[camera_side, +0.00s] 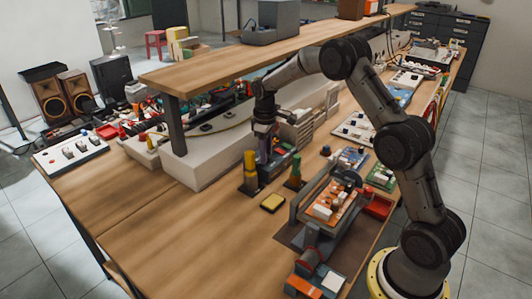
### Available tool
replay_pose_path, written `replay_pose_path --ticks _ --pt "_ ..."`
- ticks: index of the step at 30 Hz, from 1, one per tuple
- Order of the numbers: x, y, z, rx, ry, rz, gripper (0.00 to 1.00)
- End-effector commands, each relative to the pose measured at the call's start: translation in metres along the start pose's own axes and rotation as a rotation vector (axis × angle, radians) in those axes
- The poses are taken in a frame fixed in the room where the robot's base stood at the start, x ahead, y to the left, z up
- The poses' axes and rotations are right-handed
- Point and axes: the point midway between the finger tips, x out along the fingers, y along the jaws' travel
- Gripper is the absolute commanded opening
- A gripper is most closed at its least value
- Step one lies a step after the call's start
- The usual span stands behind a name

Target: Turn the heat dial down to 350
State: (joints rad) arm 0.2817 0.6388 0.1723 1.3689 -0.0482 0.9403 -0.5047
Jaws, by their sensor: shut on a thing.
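A small dark device with blue and orange parts (280,159) stands on the wooden workbench, just in front of the pale raised shelf base. My gripper (268,140) points down at this device from above and reaches its upper part. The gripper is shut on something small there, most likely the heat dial. The dial itself and its markings are hidden or too small to read, so its setting cannot be told.
A yellow-and-dark upright item (250,172) and a green-topped one (296,170) stand close beside the device. A yellow pad (273,202) lies in front. A clamp-like fixture with an orange board (333,203) is to the right. The bench's left front (170,235) is clear.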

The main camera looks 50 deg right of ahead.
Motion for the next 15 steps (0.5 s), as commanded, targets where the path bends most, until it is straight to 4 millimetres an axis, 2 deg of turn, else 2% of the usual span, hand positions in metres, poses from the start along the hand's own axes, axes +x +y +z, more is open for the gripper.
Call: replay_pose_path --ticks 6,15 --pt "-0.0016 0.0006 -0.0006 -0.084 0.007 0.002 0.00" --pt "-0.0020 0.0008 -0.0009 -0.120 0.010 0.002 0.00"
